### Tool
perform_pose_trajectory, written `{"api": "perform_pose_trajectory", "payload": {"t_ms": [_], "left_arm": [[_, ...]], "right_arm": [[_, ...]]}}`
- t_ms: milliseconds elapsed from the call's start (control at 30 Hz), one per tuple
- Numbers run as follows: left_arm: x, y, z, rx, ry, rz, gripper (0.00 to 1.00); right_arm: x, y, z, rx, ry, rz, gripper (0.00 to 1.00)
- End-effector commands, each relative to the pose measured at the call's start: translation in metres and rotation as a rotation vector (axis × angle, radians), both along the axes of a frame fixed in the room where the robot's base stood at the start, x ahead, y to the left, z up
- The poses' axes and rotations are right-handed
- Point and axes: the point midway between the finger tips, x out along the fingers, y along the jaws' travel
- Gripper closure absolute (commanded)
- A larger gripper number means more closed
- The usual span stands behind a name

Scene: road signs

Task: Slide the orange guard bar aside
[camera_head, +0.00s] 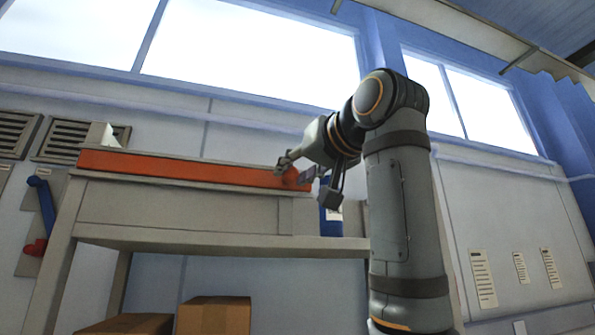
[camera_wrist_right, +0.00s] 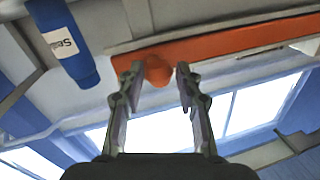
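The orange guard bar (camera_head: 190,170) lies lengthwise along the front of a grey workbench top. Its right end has a round orange knob (camera_wrist_right: 158,70), seen in the right wrist view. My right gripper (camera_head: 300,172) is at the bar's right end, and in the right wrist view its two fingers (camera_wrist_right: 153,82) are apart with the knob between their tips. Gaps show on both sides of the knob, so the fingers do not appear closed on it. In the head view the gripper partly hides the knob. My left gripper is not in view.
A blue labelled container (camera_wrist_right: 65,40) stands close to the bar's end; it also shows behind my gripper in the head view (camera_head: 330,222). Cardboard boxes (camera_head: 214,316) sit below the bench (camera_head: 150,240). A blue lever with a red knob (camera_head: 40,215) is on the left.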

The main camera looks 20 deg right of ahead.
Motion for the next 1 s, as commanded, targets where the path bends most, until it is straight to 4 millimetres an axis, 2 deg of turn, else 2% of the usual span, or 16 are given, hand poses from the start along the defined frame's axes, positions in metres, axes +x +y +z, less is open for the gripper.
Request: {"api": "perform_pose_trajectory", "payload": {"t_ms": [33,100,467,567,800,1000], "left_arm": [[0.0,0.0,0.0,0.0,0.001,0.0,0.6],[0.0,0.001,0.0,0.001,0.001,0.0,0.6],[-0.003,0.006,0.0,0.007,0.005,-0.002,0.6],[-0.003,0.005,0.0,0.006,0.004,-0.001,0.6],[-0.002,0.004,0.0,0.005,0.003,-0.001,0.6],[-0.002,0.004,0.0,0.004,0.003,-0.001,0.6]], "right_arm": [[0.0,0.0,0.0,0.0,0.0,0.001,0.56],[0.0,0.0,0.0,0.0,-0.001,0.0,0.46],[-0.006,-0.002,0.001,0.001,-0.005,-0.002,0.46],[-0.022,-0.005,0.002,0.001,-0.008,-0.002,0.46],[-0.08,-0.018,0.002,0.001,-0.008,-0.003,0.46],[-0.11,-0.024,0.002,-0.001,-0.006,0.0,0.46]]}}
